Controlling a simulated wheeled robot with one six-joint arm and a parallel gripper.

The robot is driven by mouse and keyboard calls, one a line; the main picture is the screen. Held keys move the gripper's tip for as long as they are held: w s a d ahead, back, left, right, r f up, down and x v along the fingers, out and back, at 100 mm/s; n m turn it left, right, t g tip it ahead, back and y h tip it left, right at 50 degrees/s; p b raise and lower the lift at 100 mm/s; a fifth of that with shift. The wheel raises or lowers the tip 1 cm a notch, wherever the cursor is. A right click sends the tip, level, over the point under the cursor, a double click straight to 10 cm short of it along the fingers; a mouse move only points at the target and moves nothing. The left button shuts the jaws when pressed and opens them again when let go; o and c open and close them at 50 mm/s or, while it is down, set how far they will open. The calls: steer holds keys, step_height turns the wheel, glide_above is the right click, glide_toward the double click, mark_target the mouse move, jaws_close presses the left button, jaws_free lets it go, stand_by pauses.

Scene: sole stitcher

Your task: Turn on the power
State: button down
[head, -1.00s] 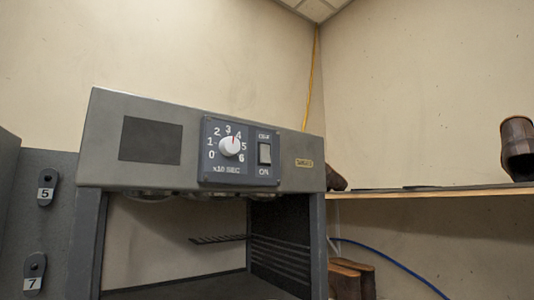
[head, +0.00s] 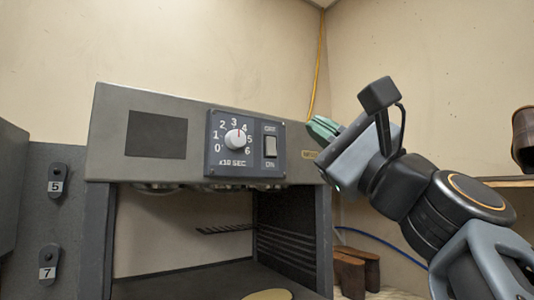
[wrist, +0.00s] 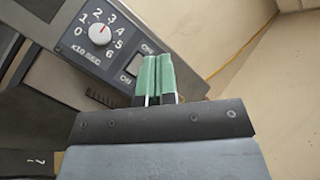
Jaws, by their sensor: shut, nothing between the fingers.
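The power switch (head: 270,147) is a light rocker on a dark control panel, with "OFF" above and "ON" below in the head view. It also shows in the wrist view (wrist: 133,64), just left of my fingertips. A white timer dial (head: 236,139) numbered 0 to 6 sits left of the switch. My gripper (head: 322,130) has green fingers, shut and empty, right of the switch and pointing left toward the machine front. In the wrist view the closed fingers (wrist: 155,75) partly cover the area beside the switch. I cannot tell whether they touch the machine.
The grey machine (head: 107,140) has an open bay below the panel with a wire rack inside. Hooks labelled 5 (head: 57,180) and 7 (head: 48,262) are at left. A wooden shelf (head: 508,182) with a brown boot (head: 524,140) is at right, behind my arm.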

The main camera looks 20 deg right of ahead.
mark_target(267, 140)
steer(key=shift+w, duration=0.1)
stand_by(0.3)
steer(key=shift+w+a+f, duration=0.2)
steer(key=shift+w+a, duration=0.25)
steer(key=shift+w, duration=0.95)
steer(key=shift+w+a+f, duration=0.2)
steer(key=shift+w+a, duration=0.25)
steer(key=shift+w, duration=0.9)
steer(key=shift+w+a+f, duration=0.2)
steer(key=shift+w+a, duration=0.25)
steer(key=shift+w, duration=0.95)
steer(key=shift+w, duration=0.2)
steer(key=shift+w+a, duration=0.1)
steer(key=shift+w, duration=0.05)
steer(key=shift+w+a+f+b, duration=0.1)
steer(key=shift+w+b, duration=0.2)
steer(key=shift+b, duration=0.05)
steer(key=shift+s, duration=0.15)
steer(key=shift+s+d, duration=0.2)
steer(key=shift+s, duration=0.35)
